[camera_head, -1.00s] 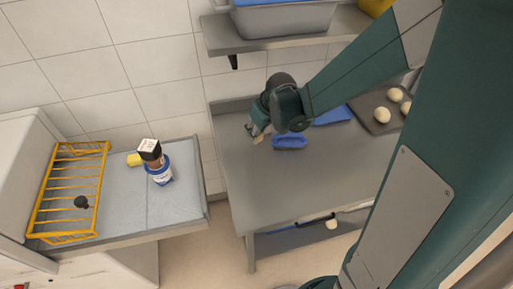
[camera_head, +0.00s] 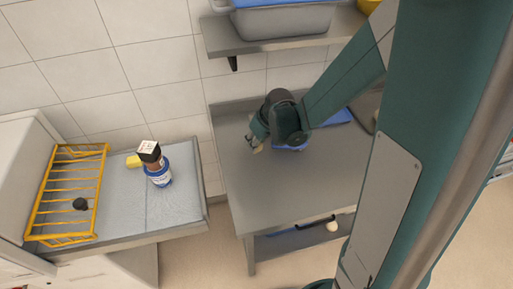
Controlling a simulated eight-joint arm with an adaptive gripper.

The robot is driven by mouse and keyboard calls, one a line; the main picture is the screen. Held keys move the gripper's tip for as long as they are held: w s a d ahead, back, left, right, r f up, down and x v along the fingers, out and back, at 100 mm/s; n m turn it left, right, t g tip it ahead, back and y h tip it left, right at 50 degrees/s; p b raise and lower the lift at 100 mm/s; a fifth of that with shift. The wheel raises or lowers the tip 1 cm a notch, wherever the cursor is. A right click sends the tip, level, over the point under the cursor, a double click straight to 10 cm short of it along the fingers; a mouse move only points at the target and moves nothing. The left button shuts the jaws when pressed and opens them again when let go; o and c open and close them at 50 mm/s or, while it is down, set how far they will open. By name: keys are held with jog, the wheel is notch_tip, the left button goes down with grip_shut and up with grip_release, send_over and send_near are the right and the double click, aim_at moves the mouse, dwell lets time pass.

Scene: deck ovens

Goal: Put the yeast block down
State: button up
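My gripper (camera_head: 252,142) is over the left part of the steel table (camera_head: 275,195), pointing down and to the left. A small beige piece, which looks like the yeast block (camera_head: 259,148), shows at its fingertips. It moves along with the fingers, so the gripper seems shut on it. The block is tiny in this view and partly hidden by the fingers and wrist. I cannot tell whether it touches the tabletop.
Another blue item (camera_head: 341,116) is behind my arm. The table's front is clear. On the left counter are a yellow wire rack (camera_head: 42,207), a blue-labelled jar (camera_head: 160,178) and a yellow item (camera_head: 133,161).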

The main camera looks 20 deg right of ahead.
jog(key=shift+f, duration=1.8)
jog(key=shift+f+b, duration=0.15)
jog(key=shift+b, duration=0.15)
jog(key=o, duration=0.9)
jog(key=shift+r, duration=0.3)
jog(key=shift+p+v, duration=0.8)
jog(key=shift+v, duration=5.05)
jog(key=shift+r, duration=0.15)
